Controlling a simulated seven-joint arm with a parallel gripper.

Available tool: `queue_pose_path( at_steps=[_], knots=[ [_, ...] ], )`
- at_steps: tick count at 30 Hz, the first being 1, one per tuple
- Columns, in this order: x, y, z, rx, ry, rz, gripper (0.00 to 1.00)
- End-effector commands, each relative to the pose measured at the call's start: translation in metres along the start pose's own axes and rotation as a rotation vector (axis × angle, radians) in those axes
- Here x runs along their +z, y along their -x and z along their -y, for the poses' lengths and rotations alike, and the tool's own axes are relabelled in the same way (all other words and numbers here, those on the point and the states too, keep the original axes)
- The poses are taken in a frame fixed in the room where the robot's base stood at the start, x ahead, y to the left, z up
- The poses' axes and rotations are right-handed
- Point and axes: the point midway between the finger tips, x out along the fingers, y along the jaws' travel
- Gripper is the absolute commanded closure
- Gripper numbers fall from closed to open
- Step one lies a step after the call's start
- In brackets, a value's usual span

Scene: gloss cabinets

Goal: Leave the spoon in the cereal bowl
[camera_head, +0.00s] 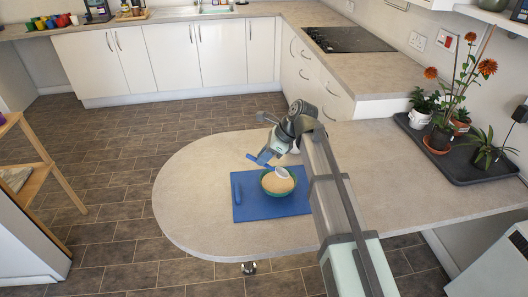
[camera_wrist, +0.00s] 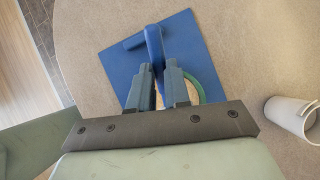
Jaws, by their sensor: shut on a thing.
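The green cereal bowl (camera_head: 264,187), filled with beige cereal, stands on a blue board (camera_head: 246,211). My gripper (camera_head: 268,157) is shut on the spoon just above the bowl's far side. The spoon's blue handle (camera_head: 251,157) sticks out to the left of the fingers, and its pale head (camera_head: 281,173) is over the cereal. I cannot tell whether the head touches the cereal. In the wrist view the blue handle (camera_wrist: 153,42) rises between the fingers (camera_wrist: 158,75). Only a strip of the bowl's green rim (camera_wrist: 206,80) shows there; the fingers and wrist hide the rest.
A white mug (camera_wrist: 290,115) stands on the counter to the right in the wrist view. The rounded counter (camera_head: 195,200) is clear left of the board. A dark tray (camera_head: 462,165) with potted plants is at the right. A wooden stand (camera_head: 30,180) is at the far left.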

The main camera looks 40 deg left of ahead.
Motion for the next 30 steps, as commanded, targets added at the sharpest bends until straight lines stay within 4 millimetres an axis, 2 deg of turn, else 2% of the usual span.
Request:
queue_pose_path(
  at_steps=[18, 30],
  knots=[
    [-0.021, -0.033, -0.001, 0.001, 0.000, 0.000, 1.00],
    [-0.028, -0.044, 0.000, 0.000, 0.000, 0.000, 1.00]
  ],
)
